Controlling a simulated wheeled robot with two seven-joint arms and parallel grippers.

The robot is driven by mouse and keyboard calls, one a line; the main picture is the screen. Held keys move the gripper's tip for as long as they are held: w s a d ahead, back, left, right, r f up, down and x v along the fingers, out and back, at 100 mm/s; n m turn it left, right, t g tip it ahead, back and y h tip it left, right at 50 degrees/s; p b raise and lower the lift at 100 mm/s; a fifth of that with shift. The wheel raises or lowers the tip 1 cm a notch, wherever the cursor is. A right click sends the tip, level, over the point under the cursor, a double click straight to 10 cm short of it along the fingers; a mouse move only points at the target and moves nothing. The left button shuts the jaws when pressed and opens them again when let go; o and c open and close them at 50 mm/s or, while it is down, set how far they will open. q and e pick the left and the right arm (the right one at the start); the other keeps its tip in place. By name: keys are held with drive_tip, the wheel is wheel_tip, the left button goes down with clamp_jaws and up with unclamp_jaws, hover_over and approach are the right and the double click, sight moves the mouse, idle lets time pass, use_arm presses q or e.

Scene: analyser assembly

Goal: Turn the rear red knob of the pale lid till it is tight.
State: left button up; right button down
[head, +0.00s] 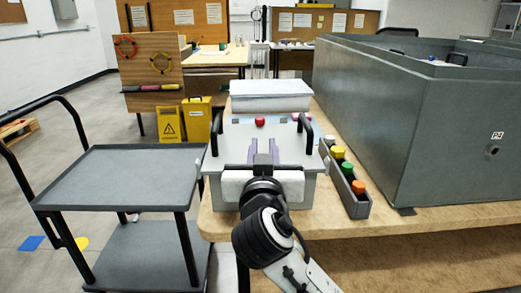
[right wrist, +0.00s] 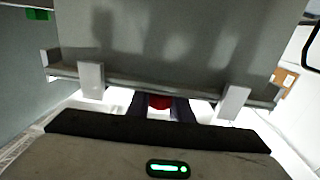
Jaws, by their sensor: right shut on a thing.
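The pale lid (head: 233,138) covers a box on the wooden table, with a black handle at each side. One red knob (head: 260,121) stands uncovered near the lid's far edge, beyond my fingertips. My right gripper (head: 263,146) reaches over the lid from the front. In the right wrist view its two dark fingers (right wrist: 160,108) are closed about a red knob (right wrist: 160,101), only partly visible. The gripper hides this held knob in the head view. I cannot make out how tight it sits. My left gripper is not in view.
A grey trolley (head: 112,178) stands to the left of the table. A narrow tray (head: 357,207) with coloured round caps lies right of the box. A large grey casing (head: 395,130) fills the right side. A pale stacked box (head: 270,97) stands behind the lid.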

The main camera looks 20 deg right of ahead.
drive_tip(key=shift+s+d+m+g+h, duration=0.15)
drive_tip(key=shift+m+g+h, duration=0.15)
drive_tip(key=shift+m+h, duration=0.45)
drive_tip(key=shift+d+m+g+h+b, duration=0.2)
drive_tip(key=shift+m+g+h+b, duration=0.15)
drive_tip(key=shift+h, duration=0.4)
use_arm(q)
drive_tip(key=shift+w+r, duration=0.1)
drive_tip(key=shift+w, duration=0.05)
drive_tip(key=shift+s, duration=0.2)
use_arm(e)
drive_tip(key=shift+r, duration=0.1)
drive_tip(key=c, duration=1.8)
unclamp_jaws()
drive_tip(key=shift+c, duration=0.2)
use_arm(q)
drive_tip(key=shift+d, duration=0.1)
